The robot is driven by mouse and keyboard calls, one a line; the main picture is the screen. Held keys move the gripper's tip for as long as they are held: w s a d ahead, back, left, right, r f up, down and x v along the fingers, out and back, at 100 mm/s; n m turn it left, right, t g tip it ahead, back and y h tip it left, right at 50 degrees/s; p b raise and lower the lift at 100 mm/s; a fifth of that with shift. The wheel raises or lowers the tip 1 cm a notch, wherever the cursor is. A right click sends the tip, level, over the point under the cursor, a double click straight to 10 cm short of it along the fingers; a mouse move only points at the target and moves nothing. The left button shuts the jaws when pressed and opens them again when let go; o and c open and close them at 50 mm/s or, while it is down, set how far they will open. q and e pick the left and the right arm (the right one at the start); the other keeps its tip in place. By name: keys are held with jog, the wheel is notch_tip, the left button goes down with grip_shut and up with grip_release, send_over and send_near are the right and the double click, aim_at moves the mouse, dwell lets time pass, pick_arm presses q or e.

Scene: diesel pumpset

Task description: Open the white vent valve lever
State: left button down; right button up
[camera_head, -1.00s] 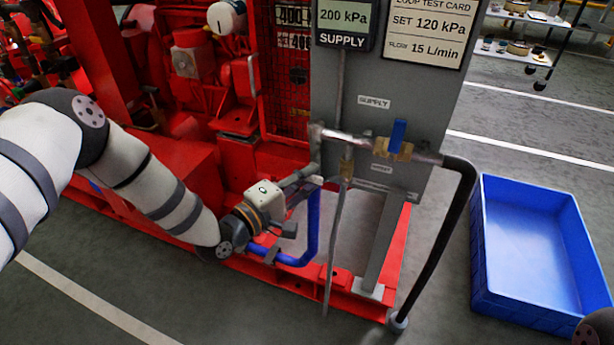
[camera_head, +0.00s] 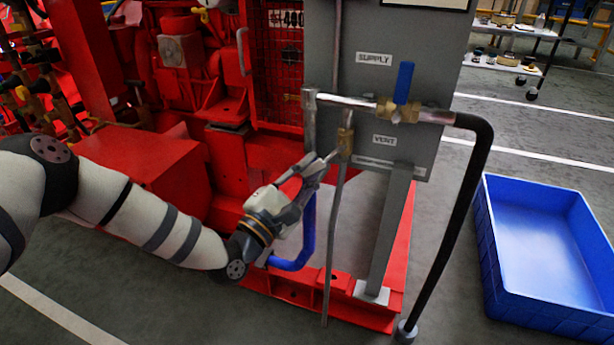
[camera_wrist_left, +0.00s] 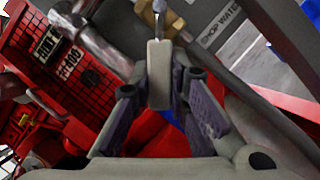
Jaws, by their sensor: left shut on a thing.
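The brass vent valve (camera_head: 345,142) sits on the thin grey pipe below the steel pipe, beside the VENT label (camera_head: 385,141). Its white lever (camera_wrist_left: 159,72) stands between the fingertips of my left gripper in the left wrist view. My left gripper (camera_head: 322,162) is shut on this lever and points up and right toward the valve in the head view. There the fingers mostly hide the lever. The gripper also shows in the left wrist view (camera_wrist_left: 159,78). My right gripper is not in view.
A brass supply valve with an upright blue lever (camera_head: 403,82) is close by, up and right. A black hose (camera_head: 468,200) hangs right of the grey panel (camera_head: 435,90). A blue crate (camera_head: 545,235) stands on the floor at the right. Red machinery (camera_head: 150,170) fills the left.

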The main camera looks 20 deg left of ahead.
pick_arm(q)
jog(key=shift+s+d+f+n+t+y+b, duration=0.1)
jog(key=shift+d+f+n+t+y+b, duration=0.35)
jog(key=shift+d+n+y+b, duration=1.3)
jog(key=shift+w+a+f+n+t+y+b, duration=0.1)
jog(key=shift+f+n+t+y+b, duration=0.25)
jog(key=shift+n+b, duration=1.55)
jog(key=shift+s+d+f+n+t+y+b, duration=0.1)
jog(key=shift+d+f+n+t+y+b, duration=0.6)
jog(key=shift+n, duration=2.45)
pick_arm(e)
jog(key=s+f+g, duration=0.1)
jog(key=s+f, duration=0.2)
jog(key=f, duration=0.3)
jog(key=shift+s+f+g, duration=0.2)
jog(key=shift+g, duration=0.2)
pick_arm(q)
jog(key=shift+d+r, duration=0.2)
jog(key=shift+r, duration=0.1)
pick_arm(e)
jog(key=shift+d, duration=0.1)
pick_arm(q)
jog(key=c, duration=1.5)
grip_release()
jog(key=v, duration=1.2)
jog(key=shift+s+d+r, duration=0.1)
jog(key=shift+d+r, duration=0.05)
jog(key=shift+r, duration=0.05)
